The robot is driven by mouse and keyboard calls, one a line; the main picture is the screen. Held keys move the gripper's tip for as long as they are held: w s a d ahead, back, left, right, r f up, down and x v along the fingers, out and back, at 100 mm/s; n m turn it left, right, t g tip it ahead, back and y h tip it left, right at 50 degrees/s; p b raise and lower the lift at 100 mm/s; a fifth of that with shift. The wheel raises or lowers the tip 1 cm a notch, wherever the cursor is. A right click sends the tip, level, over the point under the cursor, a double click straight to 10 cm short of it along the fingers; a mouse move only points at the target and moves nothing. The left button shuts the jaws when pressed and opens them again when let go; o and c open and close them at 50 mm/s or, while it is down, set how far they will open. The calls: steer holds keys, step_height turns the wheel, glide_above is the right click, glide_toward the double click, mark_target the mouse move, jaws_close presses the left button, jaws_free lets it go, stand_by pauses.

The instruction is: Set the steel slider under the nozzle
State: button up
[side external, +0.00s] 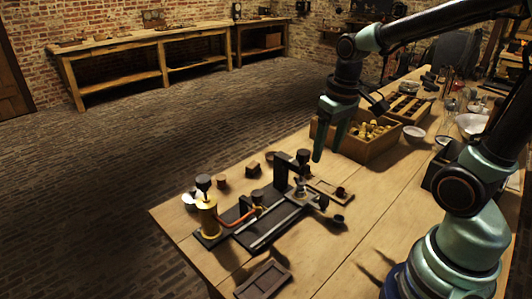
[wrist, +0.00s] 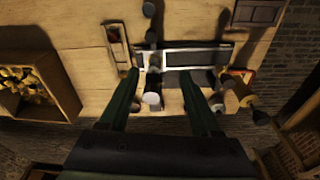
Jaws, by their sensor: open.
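The apparatus has a black base with a steel rail (side external: 268,232); the rail also shows in the wrist view (wrist: 183,47). A small steel piece (side external: 299,191), which looks like the slider, sits toward the rail's right end, beside a black upright stand (side external: 281,172) with an overhanging arm. I cannot clearly pick out the nozzle; it may be under that arm. My gripper (side external: 328,154) is open and empty, pointing down, above and behind the apparatus. In the wrist view my fingers (wrist: 160,88) are spread either side of the stand and a pale round top (wrist: 152,98).
A brass cylinder (side external: 208,218) with a dark knob stands on the base's left end, with a copper tube beside it. A wooden box of brass parts (side external: 372,148) is behind my gripper. A narrow wooden tray (side external: 328,193) lies right of the stand. The table's front right is mostly clear.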

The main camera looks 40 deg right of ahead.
mark_target(324, 198)
steer(key=shift+m+g, duration=0.3)
steer(key=shift+g, duration=0.5)
steer(key=f, duration=0.5)
steer(key=d+f, duration=0.1)
steer(key=f, duration=0.4)
steer(key=d+f, duration=0.1)
steer(key=f, duration=0.4)
steer(key=shift+d, duration=0.1)
steer(key=shift+r, duration=0.1)
jaws_close()
stand_by(0.3)
